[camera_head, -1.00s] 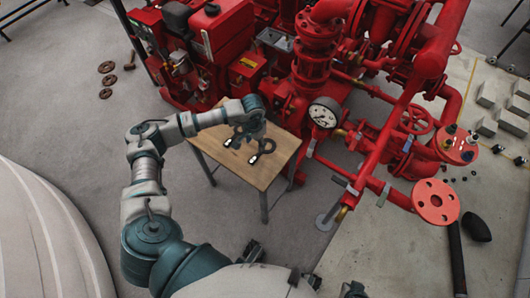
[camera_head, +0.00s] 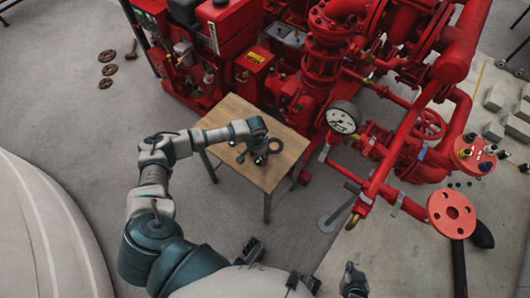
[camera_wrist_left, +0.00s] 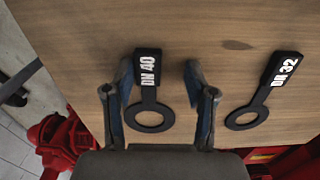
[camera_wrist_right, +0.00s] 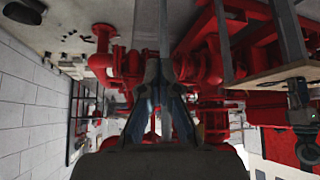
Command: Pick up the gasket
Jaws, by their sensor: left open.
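Two flat black ring gaskets with handles lie on the wooden table. In the left wrist view, the gasket labelled DN 40 (camera_wrist_left: 149,117) lies between the fingers of my left gripper (camera_wrist_left: 160,75), nearer the left finger. The fingers are spread apart and do not visibly grip it. The gasket labelled DN 32 (camera_wrist_left: 247,115) lies to the right, outside the fingers. In the head view, my left gripper (camera_head: 257,151) is over the tabletop and partly hides the gaskets; one dark ring (camera_head: 275,146) shows beside it. My right gripper (camera_wrist_right: 162,75) has its fingers together, away from the table, empty.
The small wooden table (camera_head: 266,178) has bare top around the gaskets. A red pumpset (camera_head: 330,50) with pipes and a pressure gauge (camera_head: 343,118) stands right behind it. A red flange (camera_head: 452,214) projects at the right. Brown rings (camera_head: 107,70) lie on the floor at left.

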